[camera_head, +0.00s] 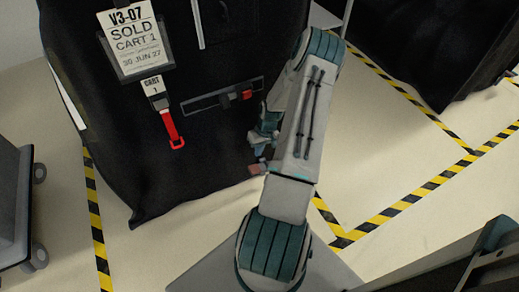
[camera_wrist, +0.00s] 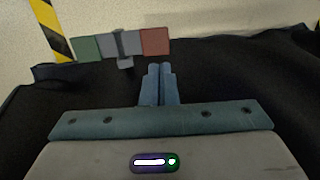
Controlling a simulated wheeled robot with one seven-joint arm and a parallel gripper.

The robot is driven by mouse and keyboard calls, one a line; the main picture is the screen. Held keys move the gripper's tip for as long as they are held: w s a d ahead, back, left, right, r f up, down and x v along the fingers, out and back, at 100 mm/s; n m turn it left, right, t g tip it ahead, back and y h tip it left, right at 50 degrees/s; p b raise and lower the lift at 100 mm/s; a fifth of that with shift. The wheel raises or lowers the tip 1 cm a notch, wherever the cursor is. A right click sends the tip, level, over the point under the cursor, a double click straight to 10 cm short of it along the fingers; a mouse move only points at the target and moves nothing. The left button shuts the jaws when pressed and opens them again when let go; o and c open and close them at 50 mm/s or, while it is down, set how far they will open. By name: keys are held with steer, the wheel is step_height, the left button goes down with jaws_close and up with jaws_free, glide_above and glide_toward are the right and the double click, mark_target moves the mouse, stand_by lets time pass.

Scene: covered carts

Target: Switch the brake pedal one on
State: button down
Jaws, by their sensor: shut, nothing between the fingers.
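The brake pedal (camera_wrist: 124,60) is a small grey lever on a plate (camera_wrist: 88,48) with green, grey and red parts, low at the cover's bottom edge. In the wrist view the lever lies over the grey middle part, between green at left and red at right. My gripper (camera_wrist: 160,68) is shut and empty, its fingertips just right of the lever in that view, below the red part. I cannot tell whether they touch anything. In the head view a reddish end of the plate (camera_head: 257,168) shows beside my gripper (camera_head: 258,150); my arm hides the rest.
The black-covered cart (camera_head: 215,150) bears a tag reading CART 1 (camera_head: 153,86), a red pull handle (camera_head: 172,130) and a slotted slider (camera_head: 222,97). Another covered cart (camera_head: 440,60) stands at right. A grey wheeled cart (camera_head: 12,205) is at left. Striped floor tape (camera_head: 95,215) borders open floor.

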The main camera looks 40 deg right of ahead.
mark_target(253, 169)
steer(key=b+x, duration=0.3)
steer(key=x, duration=0.6)
steer(key=shift+f, duration=0.2)
steer(key=shift+a, duration=0.1)
